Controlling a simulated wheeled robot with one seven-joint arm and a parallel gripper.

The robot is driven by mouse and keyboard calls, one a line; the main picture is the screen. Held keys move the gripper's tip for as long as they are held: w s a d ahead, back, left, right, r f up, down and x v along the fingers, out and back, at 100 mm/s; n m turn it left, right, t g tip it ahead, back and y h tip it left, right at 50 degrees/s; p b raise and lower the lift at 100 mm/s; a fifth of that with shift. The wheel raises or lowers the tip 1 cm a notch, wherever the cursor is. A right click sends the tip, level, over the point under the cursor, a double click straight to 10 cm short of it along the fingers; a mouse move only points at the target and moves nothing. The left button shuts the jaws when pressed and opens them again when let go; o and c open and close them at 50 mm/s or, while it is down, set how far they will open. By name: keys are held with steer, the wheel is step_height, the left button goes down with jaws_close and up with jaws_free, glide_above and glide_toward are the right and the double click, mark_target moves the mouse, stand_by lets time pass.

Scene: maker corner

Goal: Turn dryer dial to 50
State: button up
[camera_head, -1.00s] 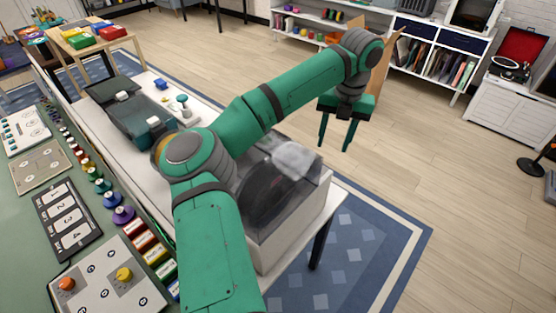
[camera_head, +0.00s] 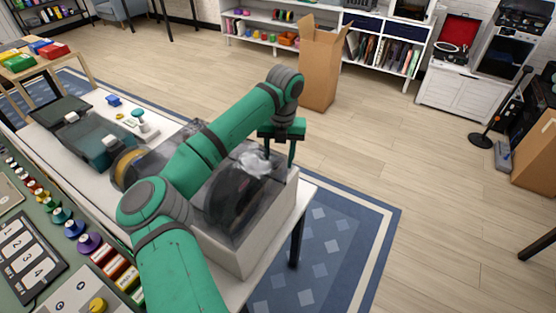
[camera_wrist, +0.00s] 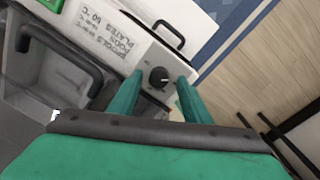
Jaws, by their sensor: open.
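The dryer (camera_head: 255,238) is a white box with a smoky clear lid over a dark spool, standing at the table's near right end. Its black round dial (camera_wrist: 158,77) shows in the wrist view on a pale panel, with small marks around it too blurred to read. My gripper (camera_head: 279,160) is at the dryer's right end in the head view. In the wrist view its two green fingers (camera_wrist: 160,84) are open, one on each side of the dial. I cannot tell whether they touch it. The dial is hidden in the head view.
A printed temperature label (camera_wrist: 100,28) sits beside the dial. Black handles (camera_wrist: 168,34) stand out nearby. A cardboard box (camera_head: 318,70) stands behind on open floor.

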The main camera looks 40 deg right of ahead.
steer(key=shift+f, duration=0.3)
steer(key=c, duration=1)
steer(key=shift+c, duration=0.2)
steer(key=m, duration=0.4)
steer(key=shift+a+m, duration=0.1)
steer(key=shift+m, duration=2.8)
